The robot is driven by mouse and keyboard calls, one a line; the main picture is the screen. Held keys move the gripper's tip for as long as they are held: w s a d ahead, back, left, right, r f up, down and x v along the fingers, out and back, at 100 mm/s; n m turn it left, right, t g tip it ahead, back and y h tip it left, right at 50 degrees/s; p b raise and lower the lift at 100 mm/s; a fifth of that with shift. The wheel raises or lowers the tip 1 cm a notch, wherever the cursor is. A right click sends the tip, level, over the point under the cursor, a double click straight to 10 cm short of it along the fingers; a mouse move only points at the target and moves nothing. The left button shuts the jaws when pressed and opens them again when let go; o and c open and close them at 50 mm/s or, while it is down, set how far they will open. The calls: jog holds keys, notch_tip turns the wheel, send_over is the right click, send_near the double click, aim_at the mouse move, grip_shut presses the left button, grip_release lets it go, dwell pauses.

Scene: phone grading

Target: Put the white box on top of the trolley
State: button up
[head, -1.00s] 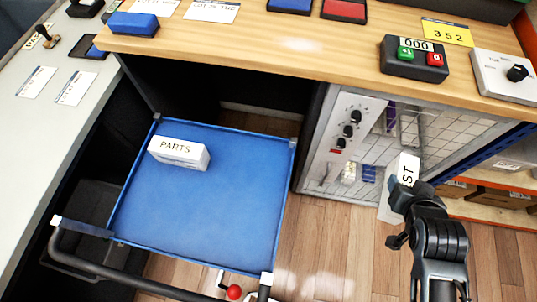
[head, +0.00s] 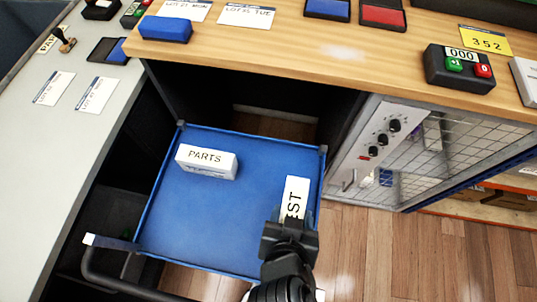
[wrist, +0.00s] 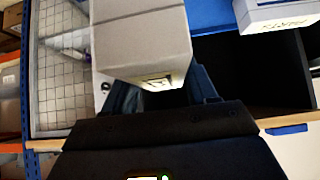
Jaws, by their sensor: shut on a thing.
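The white box (head: 297,190) shows a label whose visible letters read "EST"; my gripper hides part of it. My gripper (head: 290,222) is shut on this box. In the head view the box appears over the right part of the blue trolley top (head: 215,225). I cannot tell whether it touches the surface. In the wrist view the held box (wrist: 145,45) fills the upper middle, in front of the gripper's dark body. The blue trolley top (wrist: 211,14) shows beside it there.
A second white box, labelled PARTS (head: 207,161), lies on the trolley's far left part; it also shows in the wrist view (wrist: 275,14). The wooden counter (head: 270,45) stands behind the trolley. A mesh-fronted cabinet (head: 440,150) stands to the right. The trolley's middle is clear.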

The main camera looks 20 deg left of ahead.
jog(key=shift+s+a+r, duration=0.3)
jog(key=shift+s+a, duration=0.6)
jog(key=shift+w+a+f+p, duration=0.1)
jog(key=shift+w+a+f, duration=0.1)
jog(key=shift+a+f, duration=1.65)
jog(key=shift+w+a+f+p, duration=0.1)
jog(key=shift+w+a+f, duration=0.05)
jog(key=shift+a+f, duration=1.7)
jog(key=shift+w+a+f+p, duration=0.1)
jog(key=shift+w+a+f, duration=0.1)
jog(key=shift+a+f, duration=1.65)
jog(key=shift+a, duration=0.1)
jog(key=o, duration=1.3)
jog(key=shift+r, duration=0.1)
jog(key=shift+v, duration=3.8)
